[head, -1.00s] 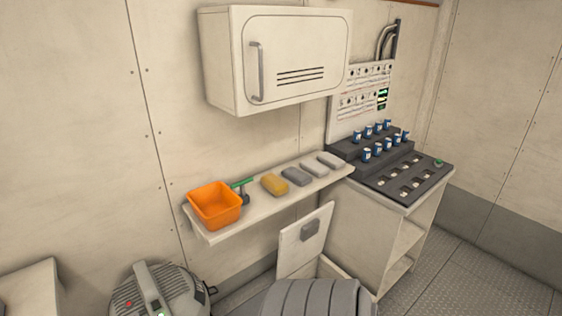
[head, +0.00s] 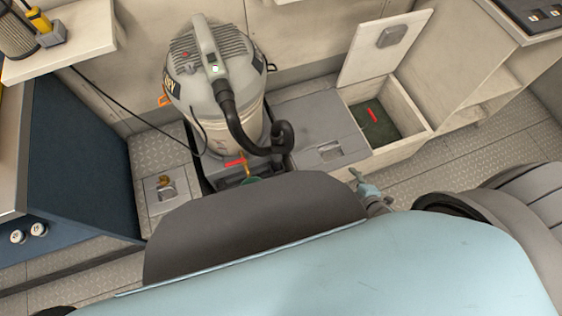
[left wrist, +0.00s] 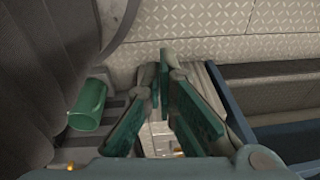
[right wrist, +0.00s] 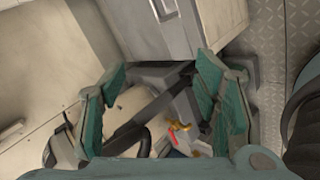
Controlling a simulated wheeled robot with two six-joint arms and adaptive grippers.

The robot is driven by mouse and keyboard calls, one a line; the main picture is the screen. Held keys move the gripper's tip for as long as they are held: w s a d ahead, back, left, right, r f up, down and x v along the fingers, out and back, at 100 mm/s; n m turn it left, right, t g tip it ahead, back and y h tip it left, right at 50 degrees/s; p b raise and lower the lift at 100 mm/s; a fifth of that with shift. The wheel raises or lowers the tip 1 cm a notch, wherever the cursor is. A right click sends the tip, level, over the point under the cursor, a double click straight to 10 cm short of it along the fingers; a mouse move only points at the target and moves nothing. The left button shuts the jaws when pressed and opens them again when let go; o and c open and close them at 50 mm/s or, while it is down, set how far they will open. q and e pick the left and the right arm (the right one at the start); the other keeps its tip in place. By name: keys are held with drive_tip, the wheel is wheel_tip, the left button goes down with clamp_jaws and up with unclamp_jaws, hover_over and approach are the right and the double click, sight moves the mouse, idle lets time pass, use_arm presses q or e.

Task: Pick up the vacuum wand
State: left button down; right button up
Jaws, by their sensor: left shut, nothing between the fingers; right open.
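The grey canister vacuum (head: 212,85) stands at the upper middle of the head view, with a black hose (head: 232,125) curling down its front. I cannot make out a separate wand with certainty. A green cylindrical end (left wrist: 88,105) shows left of my left gripper (left wrist: 168,75) in the left wrist view, apart from its fingers. That gripper is shut and empty, and hidden in the head view. My right gripper (head: 358,178) is open, right of the vacuum, near the open locker. In the right wrist view its fingers (right wrist: 155,72) are apart, with a dark tube (right wrist: 150,112) below.
An open floor locker (head: 385,125) with a red item inside lies to the right, its lid raised. A red handle (head: 235,161) sits by the vacuum's base. A brass fitting (head: 165,183) is on the left plate. A blue cabinet (head: 75,160) stands left.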

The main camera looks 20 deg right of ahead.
drive_tip(key=w+f+n+t+y+b, duration=0.2)
drive_tip(key=w+f+n+t+b, duration=0.1)
drive_tip(key=w+n+b, duration=0.4)
drive_tip(key=n+y+b, duration=1.1)
drive_tip(key=n+b, duration=0.1)
drive_tip(key=n, duration=1.2)
approach(276, 136)
drive_tip(key=shift+t+h, duration=0.3)
drive_tip(key=shift+t, duration=0.2)
drive_tip(key=x, duration=0.3)
drive_tip(key=f+b+x, duration=0.1)
drive_tip(key=x, duration=0.2)
drive_tip(key=f+x, duration=0.1)
drive_tip(key=x, duration=0.3)
drive_tip(key=shift+b, duration=0.3)
drive_tip(key=shift+w+a, duration=0.25)
drive_tip(key=shift+w, duration=0.05)
use_arm(q)
drive_tip(key=w+f, duration=0.5)
drive_tip(key=f, duration=0.4)
drive_tip(key=w+d+f+t, duration=0.1)
drive_tip(key=w+f, duration=0.3)
drive_tip(key=f, duration=0.5)
drive_tip(key=shift+w+f+t, duration=0.2)
drive_tip(key=shift+w+t, duration=0.1)
drive_tip(key=shift+w, duration=0.1)
use_arm(e)
drive_tip(key=c, duration=1.2)
